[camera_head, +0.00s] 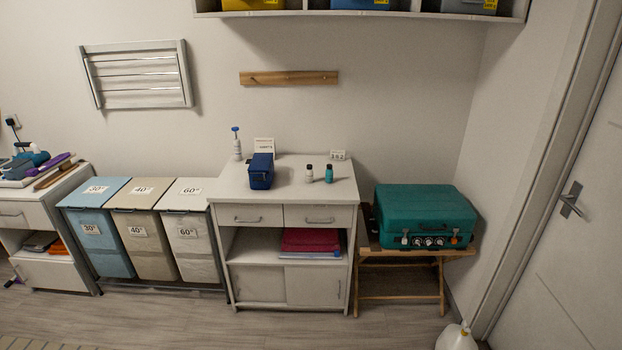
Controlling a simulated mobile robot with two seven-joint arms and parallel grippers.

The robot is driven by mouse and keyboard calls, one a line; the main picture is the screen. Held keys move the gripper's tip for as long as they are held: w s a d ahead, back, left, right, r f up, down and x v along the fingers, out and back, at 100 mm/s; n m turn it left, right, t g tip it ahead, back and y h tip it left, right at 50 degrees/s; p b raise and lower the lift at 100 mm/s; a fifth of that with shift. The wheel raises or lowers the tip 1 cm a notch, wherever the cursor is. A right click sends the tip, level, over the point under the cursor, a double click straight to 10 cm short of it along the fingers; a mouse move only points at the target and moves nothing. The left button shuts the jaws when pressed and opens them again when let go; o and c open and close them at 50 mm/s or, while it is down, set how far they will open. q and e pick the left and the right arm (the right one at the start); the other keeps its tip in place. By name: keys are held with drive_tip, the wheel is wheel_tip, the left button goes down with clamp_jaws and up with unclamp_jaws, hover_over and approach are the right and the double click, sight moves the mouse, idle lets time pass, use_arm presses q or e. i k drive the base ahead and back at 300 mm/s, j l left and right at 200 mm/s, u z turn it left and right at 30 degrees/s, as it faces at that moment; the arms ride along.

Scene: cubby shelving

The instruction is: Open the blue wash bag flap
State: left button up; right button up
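The blue wash bag (261,172) stands on top of the white cabinet (325,186), left of the middle of its surface. It is a small dark blue box shape, and its flap looks closed over the top, though the detail is too small to be sure. Neither of my grippers shows in the head view, so nothing of mine is near the bag.
On the cabinet stand a blue-topped pump bottle (236,145), a white card (264,147), a white bottle (309,174) and a teal bottle (329,174). Laundry bins (142,230) stand left, a teal case (424,214) right. The floor in front is mostly clear.

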sight(259, 161)
drive_tip(key=i+j, duration=0.2)
drive_tip(key=i, duration=0.15)
drive_tip(key=i+j+z, duration=0.1)
drive_tip(key=i+j, duration=0.15)
drive_tip(key=i+j+z, duration=0.1)
drive_tip(key=i+j, duration=0.3)
drive_tip(key=i+j+z, duration=0.1)
drive_tip(key=i+j, duration=0.25)
drive_tip(key=j, duration=0.25)
drive_tip(key=i+j+z, duration=0.1)
drive_tip(key=j, duration=1)
drive_tip(key=i+z, duration=0.05)
